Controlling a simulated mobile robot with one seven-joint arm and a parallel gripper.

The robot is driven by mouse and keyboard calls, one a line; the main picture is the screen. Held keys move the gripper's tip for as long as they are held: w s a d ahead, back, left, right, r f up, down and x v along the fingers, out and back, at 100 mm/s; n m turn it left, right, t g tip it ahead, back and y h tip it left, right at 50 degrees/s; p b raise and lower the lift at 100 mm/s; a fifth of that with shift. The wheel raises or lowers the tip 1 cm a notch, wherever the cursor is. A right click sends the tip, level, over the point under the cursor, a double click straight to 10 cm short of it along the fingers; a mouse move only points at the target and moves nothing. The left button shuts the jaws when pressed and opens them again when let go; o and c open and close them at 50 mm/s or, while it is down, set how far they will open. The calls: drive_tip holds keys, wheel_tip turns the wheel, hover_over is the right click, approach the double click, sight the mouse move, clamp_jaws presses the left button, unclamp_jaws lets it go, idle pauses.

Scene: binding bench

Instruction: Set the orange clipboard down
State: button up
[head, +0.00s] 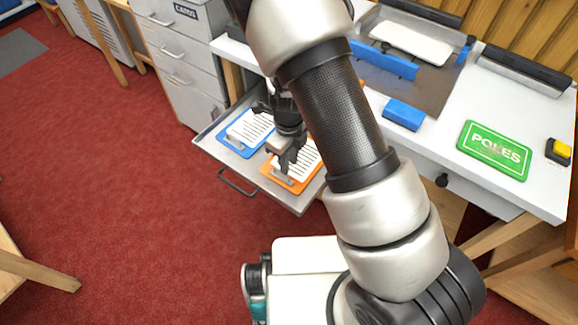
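The orange clipboard (303,183) holds white lined paper and has a metal clip at its near end. It is in the right part of the open grey drawer (228,176), partly covered by my arm. My gripper (286,166) is over the clipboard's near left part, close to its clip. I cannot tell whether its fingers are shut on the board, or whether the board rests fully on the drawer floor.
A blue clipboard (234,145) lies in the drawer's left part. A grey cabinet (184,62) stands left of the drawer.

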drive_tip(key=s+d+r+n+t+y+p, duration=0.15)
drive_tip(key=r+n, duration=0.45)
drive_tip(key=r, duration=0.8)
drive_tip(key=s+d+r+n+t+y, duration=0.1)
drive_tip(key=s+d+r+n, duration=0.15)
drive_tip(key=r+n, duration=0.8)
drive_tip(key=s+d+r+n+t+h, duration=0.1)
drive_tip(key=s+d+r+n, duration=0.3)
drive_tip(key=s+r, duration=0.2)
drive_tip(key=s+d+r+n+t+h, duration=0.1)
drive_tip(key=s+d+r+n, duration=0.3)
drive_tip(key=r, duration=0.4)
drive_tip(key=shift+s+r+n+t, duration=0.15)
drive_tip(key=shift+s+n+t, duration=0.4)
drive_tip(key=shift+s, duration=0.5)
drive_tip(key=shift+h, duration=0.25)
drive_tip(key=shift+c, duration=0.3)
